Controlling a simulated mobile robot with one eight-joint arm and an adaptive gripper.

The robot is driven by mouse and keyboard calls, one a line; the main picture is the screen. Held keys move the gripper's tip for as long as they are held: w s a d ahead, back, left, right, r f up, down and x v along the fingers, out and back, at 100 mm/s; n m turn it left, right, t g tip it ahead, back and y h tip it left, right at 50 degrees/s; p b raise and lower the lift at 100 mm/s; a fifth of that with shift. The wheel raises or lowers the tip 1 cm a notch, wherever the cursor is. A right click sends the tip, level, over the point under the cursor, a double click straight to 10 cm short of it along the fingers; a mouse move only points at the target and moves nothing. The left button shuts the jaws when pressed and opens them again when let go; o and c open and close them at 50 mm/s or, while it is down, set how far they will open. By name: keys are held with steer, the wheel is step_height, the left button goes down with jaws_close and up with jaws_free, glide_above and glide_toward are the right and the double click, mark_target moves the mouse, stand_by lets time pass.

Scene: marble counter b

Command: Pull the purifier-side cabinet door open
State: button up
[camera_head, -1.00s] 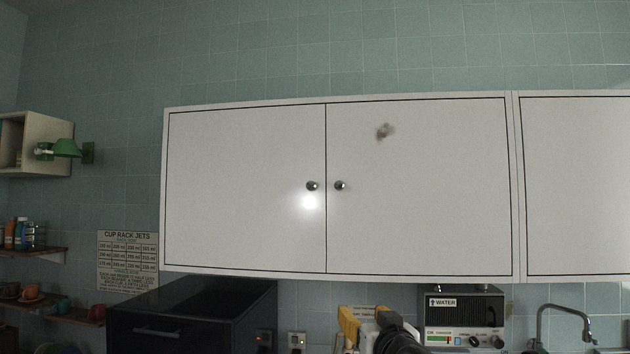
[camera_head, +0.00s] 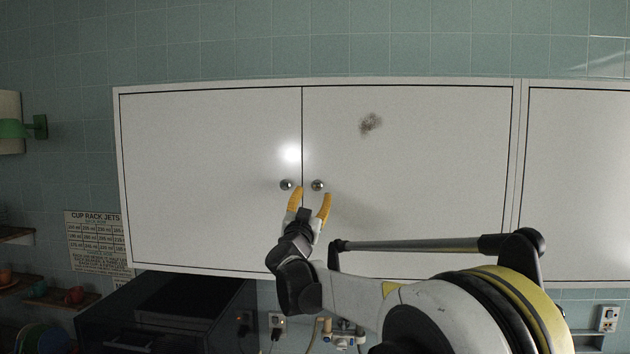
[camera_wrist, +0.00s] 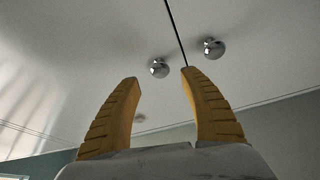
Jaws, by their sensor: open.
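The purifier-side door (camera_head: 420,150) is the right door of the white double cabinet and is closed. Its round metal knob (camera_head: 317,185) sits near the seam. My gripper (camera_head: 311,193) is open and empty just below this knob. In the wrist view, which appears turned over, the same knob (camera_wrist: 159,68) lies just beyond and between the yellow fingertips (camera_wrist: 160,75). Whether the tips reach around it is unclear; I see no contact. The left door's knob (camera_head: 286,185) is outside the fingers and also shows in the wrist view (camera_wrist: 212,49). My arm hides the purifier.
The closed left door (camera_head: 200,170) adjoins the seam. Another cabinet section (camera_head: 580,180) stands to the right. The space before the doors is otherwise clear.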

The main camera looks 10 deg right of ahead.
mark_target(316, 187)
steer(key=p+x, duration=0.1)
steer(key=x, duration=0.5)
steer(key=shift+w, duration=0.15)
jaws_close()
